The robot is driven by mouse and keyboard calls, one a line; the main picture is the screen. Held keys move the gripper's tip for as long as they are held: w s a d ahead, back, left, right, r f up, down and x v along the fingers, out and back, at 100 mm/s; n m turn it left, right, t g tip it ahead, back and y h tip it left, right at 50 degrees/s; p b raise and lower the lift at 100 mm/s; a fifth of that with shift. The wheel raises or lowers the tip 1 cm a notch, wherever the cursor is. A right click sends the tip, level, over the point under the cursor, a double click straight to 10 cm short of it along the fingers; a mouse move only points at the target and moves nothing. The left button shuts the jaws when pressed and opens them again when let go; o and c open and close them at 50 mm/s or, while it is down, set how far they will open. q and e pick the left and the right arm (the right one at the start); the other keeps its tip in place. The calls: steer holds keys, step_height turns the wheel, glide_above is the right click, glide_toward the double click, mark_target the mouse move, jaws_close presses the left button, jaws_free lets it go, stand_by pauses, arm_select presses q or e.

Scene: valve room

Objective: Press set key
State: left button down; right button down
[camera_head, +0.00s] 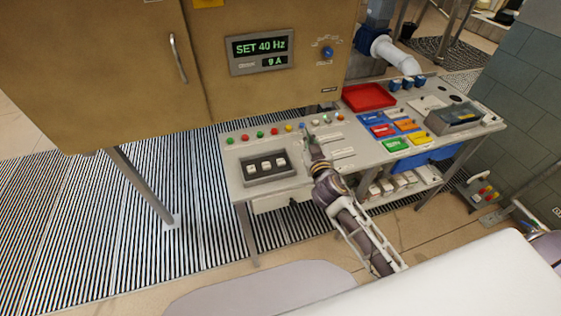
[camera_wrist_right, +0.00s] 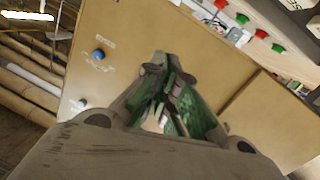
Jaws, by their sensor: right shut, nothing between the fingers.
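A dark key block (camera_head: 249,171) with three white keys (camera_head: 266,165) sits at the left end of the console; which one is the set key is too small to read. The display (camera_head: 263,49) on the brown cabinet reads SET 40 Hz and 9 A. My right gripper (camera_head: 307,137) is over the console, right of the key block and near the coloured buttons. It is shut and empty, and its fingers also fill the middle of the right wrist view (camera_wrist_right: 166,88). My left gripper is not in view.
A row of coloured buttons (camera_head: 260,133) runs along the console's back. A blue knob (camera_head: 328,53) is on the cabinet (camera_head: 110,70). A red tray (camera_head: 369,97) and coloured bins (camera_head: 383,130) stand on the right. The striped floor (camera_head: 60,230) at left is mostly clear.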

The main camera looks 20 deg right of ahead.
steer(key=w+a+r+n+t+y, duration=0.3)
steer(key=a+r+n+t+y, duration=0.15)
steer(key=a+r+y, duration=0.35)
steer(key=s+a+r+n+g+y, duration=0.1)
steer(key=a+r+n+g+y, duration=0.1)
steer(key=a+n+g+y, duration=0.8)
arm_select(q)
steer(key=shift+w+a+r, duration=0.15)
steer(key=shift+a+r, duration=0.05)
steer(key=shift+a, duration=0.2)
arm_select(e)
steer(key=w+d+f+n+g+h, duration=0.1)
steer(key=d+f+g+h, duration=0.3)
steer(key=d+f+h, duration=0.5)
steer(key=shift+w+f+n+h, duration=0.35)
steer(key=shift+w+f+h, duration=0.05)
steer(key=shift+f, duration=0.4)
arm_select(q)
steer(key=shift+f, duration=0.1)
arm_select(e)
steer(key=shift+d+f+g, duration=0.1)
steer(key=shift+f+g, duration=0.05)
steer(key=shift+g, duration=0.1)
